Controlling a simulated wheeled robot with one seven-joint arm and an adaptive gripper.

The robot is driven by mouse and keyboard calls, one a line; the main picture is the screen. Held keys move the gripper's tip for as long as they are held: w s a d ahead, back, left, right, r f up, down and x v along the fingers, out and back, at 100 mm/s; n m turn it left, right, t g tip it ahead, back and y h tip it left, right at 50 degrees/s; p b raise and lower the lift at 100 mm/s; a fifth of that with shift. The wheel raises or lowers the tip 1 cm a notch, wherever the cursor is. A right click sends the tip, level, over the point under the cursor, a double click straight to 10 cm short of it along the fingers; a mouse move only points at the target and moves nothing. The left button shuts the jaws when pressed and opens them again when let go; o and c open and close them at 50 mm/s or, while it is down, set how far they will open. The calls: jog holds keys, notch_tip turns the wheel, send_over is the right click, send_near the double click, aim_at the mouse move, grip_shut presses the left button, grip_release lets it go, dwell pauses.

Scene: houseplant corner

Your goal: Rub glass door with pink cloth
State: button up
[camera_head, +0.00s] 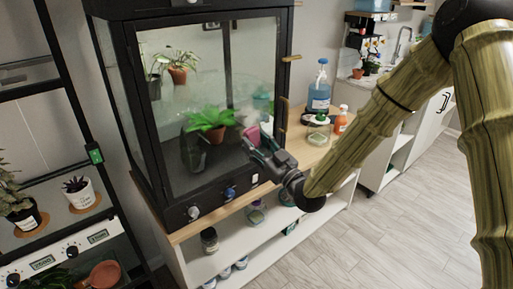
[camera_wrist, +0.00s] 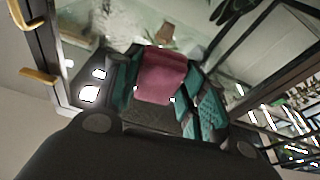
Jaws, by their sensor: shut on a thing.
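The glass door (camera_head: 190,120) is the clear front of a black-framed plant cabinet in the head view. Its glass and frame also show behind the gripper in the wrist view. The pink cloth (camera_wrist: 163,76) is bunched between my gripper's fingers. In the head view the cloth (camera_head: 252,134) is a small pink patch at the fingertips. My gripper (camera_head: 258,143) is shut on the cloth, in front of the lower right part of the glass. It also shows in the wrist view (camera_wrist: 163,88). I cannot tell whether the cloth touches the glass.
Potted plants (camera_head: 210,120) show behind the glass. Knobs (camera_head: 230,193) line the cabinet's lower edge, and brass handles (camera_head: 291,58) stick out at its right. A blue bottle (camera_head: 319,92) and an orange bottle (camera_head: 341,121) stand on the counter to the right. The floor (camera_head: 400,220) is clear.

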aim_at(253, 115)
jog(key=shift+w+a+r, duration=0.15)
jog(key=shift+w+r, duration=0.05)
jog(key=shift+w+a+p, duration=0.15)
jog(key=shift+w+a, duration=0.65)
jog(key=shift+w, duration=0.35)
jog(key=shift+w+a+p, duration=0.15)
jog(key=shift+w+a, duration=0.65)
jog(key=shift+w, duration=0.3)
jog(key=shift+w+a+b, duration=0.35)
jog(key=shift+w+a, duration=0.25)
jog(key=shift+w, duration=0.15)
jog(key=shift+d, duration=0.1)
